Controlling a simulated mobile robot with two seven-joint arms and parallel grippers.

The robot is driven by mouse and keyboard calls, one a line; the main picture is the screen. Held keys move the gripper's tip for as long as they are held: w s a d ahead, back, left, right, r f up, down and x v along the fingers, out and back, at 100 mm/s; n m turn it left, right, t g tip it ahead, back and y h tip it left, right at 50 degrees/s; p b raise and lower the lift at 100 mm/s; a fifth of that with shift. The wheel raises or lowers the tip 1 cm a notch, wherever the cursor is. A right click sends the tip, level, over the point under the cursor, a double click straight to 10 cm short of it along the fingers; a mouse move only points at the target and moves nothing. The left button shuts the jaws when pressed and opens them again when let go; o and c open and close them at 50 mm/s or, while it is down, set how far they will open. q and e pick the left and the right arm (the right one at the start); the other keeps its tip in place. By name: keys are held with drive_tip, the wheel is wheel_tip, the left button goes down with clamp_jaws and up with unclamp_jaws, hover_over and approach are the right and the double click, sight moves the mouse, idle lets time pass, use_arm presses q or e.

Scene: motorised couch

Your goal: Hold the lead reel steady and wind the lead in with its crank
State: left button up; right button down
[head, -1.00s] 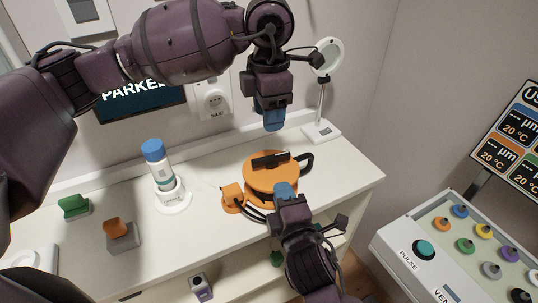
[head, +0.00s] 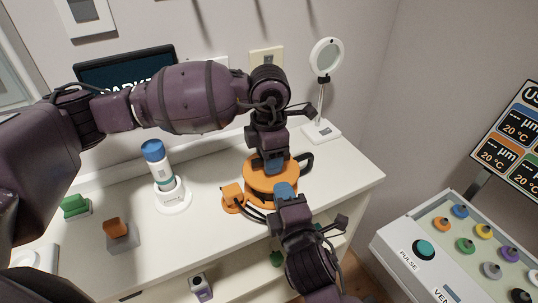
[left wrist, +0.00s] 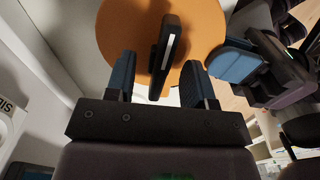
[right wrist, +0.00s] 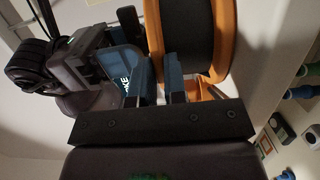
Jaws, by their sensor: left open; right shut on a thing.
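The lead reel (head: 258,170) is an orange drum on the white worktop with a black loop handle (head: 305,162) at its right. Its black crank bar (left wrist: 168,55) lies across the orange top and is largely hidden by my left gripper in the head view. My left gripper (head: 272,167) is above the reel, pointing down and open, with the bar's end between its fingers in the left wrist view; a gap shows on each side. My right gripper (head: 284,190) is shut on the reel's front orange rim (right wrist: 153,40). The dark drum (right wrist: 188,30) shows beside it.
An orange plug block (head: 233,194) and black cable lie left of the reel. A bottle with a blue cap (head: 153,152) stands on a white base farther left. A ring lamp (head: 326,56) stands behind right. A button panel (head: 460,240) is at the right.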

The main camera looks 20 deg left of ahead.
use_arm(q)
drive_tip(key=shift+c, duration=0.3)
clamp_jaws()
drive_tip(key=shift+m, duration=0.4)
drive_tip(key=m, duration=0.2)
drive_tip(key=shift+m, duration=0.4)
drive_tip(key=m, duration=0.3)
drive_tip(key=shift+w+m, duration=0.15)
drive_tip(key=shift+m, duration=0.15)
drive_tip(key=m, duration=0.6)
drive_tip(key=shift+w, duration=0.1)
drive_tip(key=shift+m, duration=0.4)
